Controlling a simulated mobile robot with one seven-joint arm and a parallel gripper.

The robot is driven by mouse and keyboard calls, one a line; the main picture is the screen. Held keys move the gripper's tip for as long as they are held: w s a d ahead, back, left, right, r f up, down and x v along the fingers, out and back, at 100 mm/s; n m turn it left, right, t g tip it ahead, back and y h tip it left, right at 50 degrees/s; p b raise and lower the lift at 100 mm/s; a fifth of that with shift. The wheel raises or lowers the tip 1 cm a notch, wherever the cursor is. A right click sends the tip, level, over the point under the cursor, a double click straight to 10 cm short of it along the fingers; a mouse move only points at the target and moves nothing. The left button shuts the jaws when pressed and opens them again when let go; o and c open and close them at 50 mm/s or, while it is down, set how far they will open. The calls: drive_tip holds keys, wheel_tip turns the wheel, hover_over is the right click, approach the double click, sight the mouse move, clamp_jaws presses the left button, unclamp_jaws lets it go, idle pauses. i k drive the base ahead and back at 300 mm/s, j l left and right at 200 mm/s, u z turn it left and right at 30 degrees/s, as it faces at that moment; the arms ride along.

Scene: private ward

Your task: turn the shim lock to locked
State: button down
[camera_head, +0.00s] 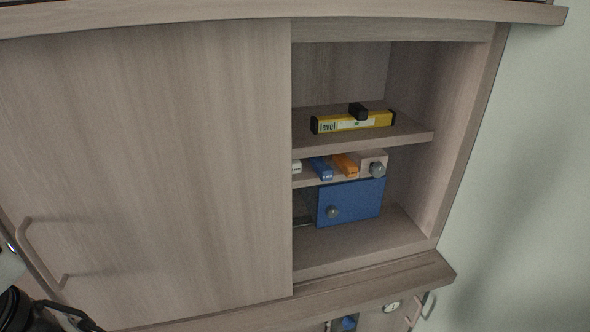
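In the head view, a small shelf in the open right part of the cabinet holds a row of shims: a white one (297,166), a blue one (320,168) and an orange one (346,166). At the right end of this row is a pale block with a round grey knob (377,170), which looks like the shim lock. Its lock setting is too small to read. My gripper's fingers do not show. Only dark parts, apparently of my arm, show at the lower left corner, far from the knob.
A blue drawer (365,202) with a grey knob (333,212) is under the shims. A yellow level (352,122) lies on the shelf above. A large sliding door (150,160) with a bar handle (40,255) covers the left part. The cabinet's right side wall (465,130) borders the opening.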

sight(377, 168)
drive_tip(key=j+z, duration=0.2)
drive_tip(key=z, duration=0.2)
drive_tip(key=j+z, duration=0.15)
drive_tip(key=z, duration=0.25)
drive_tip(key=j+z, duration=0.2)
drive_tip(key=z, duration=0.2)
drive_tip(key=k+l, duration=0.05)
